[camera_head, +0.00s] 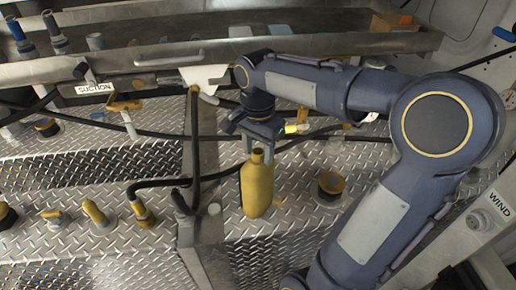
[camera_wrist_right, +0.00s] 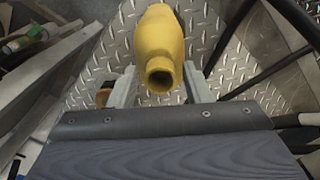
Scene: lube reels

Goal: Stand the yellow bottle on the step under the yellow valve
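The yellow bottle (camera_head: 257,187) is upright, neck up, in the middle of the head view, over the diamond-plate step (camera_head: 285,225). Its base appears to rest on the plate. My right gripper (camera_head: 259,150) points down at the neck from above. In the right wrist view the bottle (camera_wrist_right: 160,40) shows mouth towards the camera, between the two fingers (camera_wrist_right: 160,75). The fingers look spread wider than the neck, with a small gap on each side. A bright yellow valve part (camera_head: 296,128) shows behind, just right of the gripper. My left gripper is out of view.
A post (camera_head: 187,210) and black hoses (camera_head: 160,183) are close on the left. Several yellow-handled fittings (camera_head: 95,212) stand further left. A metal tray (camera_head: 330,42) runs along the back.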

